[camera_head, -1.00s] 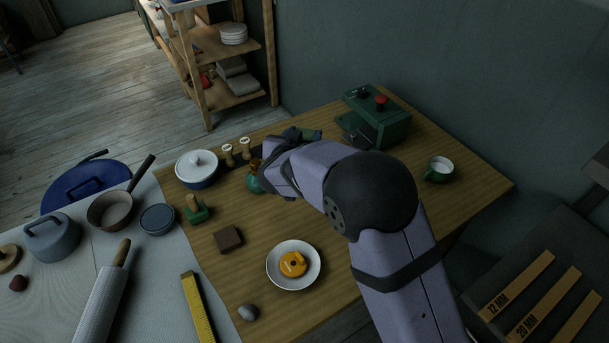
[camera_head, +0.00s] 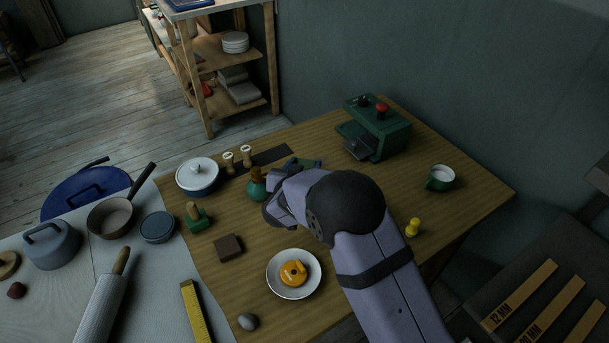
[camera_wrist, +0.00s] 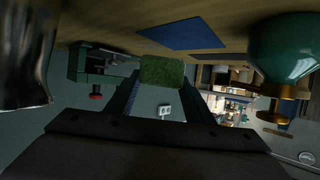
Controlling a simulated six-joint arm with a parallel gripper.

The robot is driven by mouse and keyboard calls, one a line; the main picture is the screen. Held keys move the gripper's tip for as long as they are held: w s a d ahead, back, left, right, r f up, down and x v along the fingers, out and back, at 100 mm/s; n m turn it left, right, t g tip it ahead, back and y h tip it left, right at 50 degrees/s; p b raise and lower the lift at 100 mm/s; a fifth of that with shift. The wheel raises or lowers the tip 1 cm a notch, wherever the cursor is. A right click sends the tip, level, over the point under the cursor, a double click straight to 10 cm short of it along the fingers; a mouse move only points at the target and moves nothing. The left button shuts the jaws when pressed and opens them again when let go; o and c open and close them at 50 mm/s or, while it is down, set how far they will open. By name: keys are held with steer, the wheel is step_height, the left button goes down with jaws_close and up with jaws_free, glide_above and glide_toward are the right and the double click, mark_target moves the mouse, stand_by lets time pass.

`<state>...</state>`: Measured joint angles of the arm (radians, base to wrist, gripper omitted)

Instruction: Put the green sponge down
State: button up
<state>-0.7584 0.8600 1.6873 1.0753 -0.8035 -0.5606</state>
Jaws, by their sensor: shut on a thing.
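My gripper (camera_wrist: 161,88) is shut on the green sponge (camera_wrist: 162,71), a small block with a rough surface. The sponge shows between the fingertips in the wrist view. In the body camera view my arm hides most of the gripper, and the sponge cannot be made out with certainty. A green patch (camera_head: 305,163) shows just beyond my wrist there; I cannot tell what it is. Whether the sponge touches the table (camera_head: 330,270) cannot be told.
A round green bottle (camera_head: 256,190) with a brown top stands close beside my gripper. A lidded pot (camera_head: 198,175), two wooden-handled stamps (camera_head: 237,158) and a dark strip (camera_head: 265,155) lie beyond. A green machine (camera_head: 376,128) stands at the back right.

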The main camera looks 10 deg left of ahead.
steer(key=shift+f, duration=1.85)
steer(key=shift+f, duration=0.1)
steer(key=shift+f, duration=0.15)
steer(key=o, duration=1)
steer(key=shift+r, duration=0.3)
steer(key=v, duration=1.2)
steer(key=shift+f, duration=0.1)
